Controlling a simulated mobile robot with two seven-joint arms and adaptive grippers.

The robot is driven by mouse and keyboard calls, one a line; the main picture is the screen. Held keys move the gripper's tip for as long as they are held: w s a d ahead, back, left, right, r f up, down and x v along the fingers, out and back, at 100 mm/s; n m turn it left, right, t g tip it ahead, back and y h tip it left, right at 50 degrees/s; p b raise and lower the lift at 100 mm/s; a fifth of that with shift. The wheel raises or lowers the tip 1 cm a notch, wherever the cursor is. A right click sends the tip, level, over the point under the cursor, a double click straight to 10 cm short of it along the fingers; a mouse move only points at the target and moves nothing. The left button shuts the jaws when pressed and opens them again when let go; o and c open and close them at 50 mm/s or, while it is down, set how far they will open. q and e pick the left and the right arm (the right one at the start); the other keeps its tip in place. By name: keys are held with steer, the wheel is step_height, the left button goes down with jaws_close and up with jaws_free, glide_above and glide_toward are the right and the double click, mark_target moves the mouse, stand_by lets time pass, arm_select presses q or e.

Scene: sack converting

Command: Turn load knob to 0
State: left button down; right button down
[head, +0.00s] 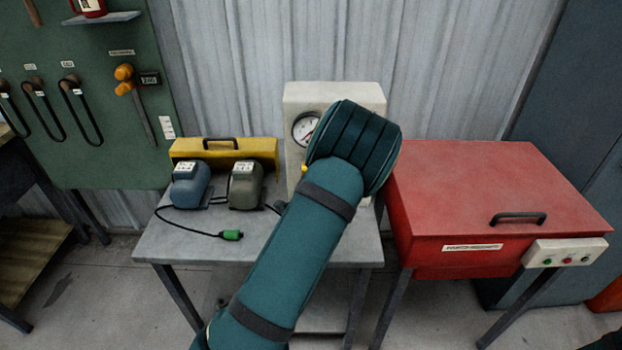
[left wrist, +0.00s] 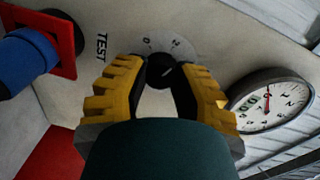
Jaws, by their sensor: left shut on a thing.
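The load knob (left wrist: 160,80) is a small black knob on the pale panel in the left wrist view. A "0" is printed on its dial plate (left wrist: 178,46), above and left of the knob. A short white mark on the knob seems to point up and right, away from the 0. My left gripper (left wrist: 163,71) has its black-tipped yellow fingers closed on either side of the knob. In the head view my green arm hides the knob and nearly all of the gripper; the pale tester (head: 335,94) stands behind it.
A round gauge (left wrist: 270,103) is close right of the fingers. A blue handle (left wrist: 28,62) on a red plate (left wrist: 64,40) is at left, near the word TEST. The red cabinet (head: 490,185) and yellow case (head: 225,150) flank the tester; two motor-like units (head: 190,185) sit on the table.

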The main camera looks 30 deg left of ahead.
arm_select(q)
steer(key=n+b, duration=0.2)
steer(key=n, duration=0.2)
steer(key=shift+b, duration=0.4)
steer(key=n+b, duration=0.1)
steer(key=n, duration=0.2)
steer(key=shift+b, duration=0.3)
steer(key=shift+r+n+t+h+b, duration=0.15)
steer(key=shift+n+t+h+b, duration=0.15)
steer(key=shift+n, duration=0.9)
steer(key=shift+a+r+n, duration=0.1)
steer(key=shift+n, duration=1.7)
steer(key=shift+w, duration=0.1)
steer(key=c, duration=0.7)
jaws_free()
steer(key=shift+o, duration=0.2)
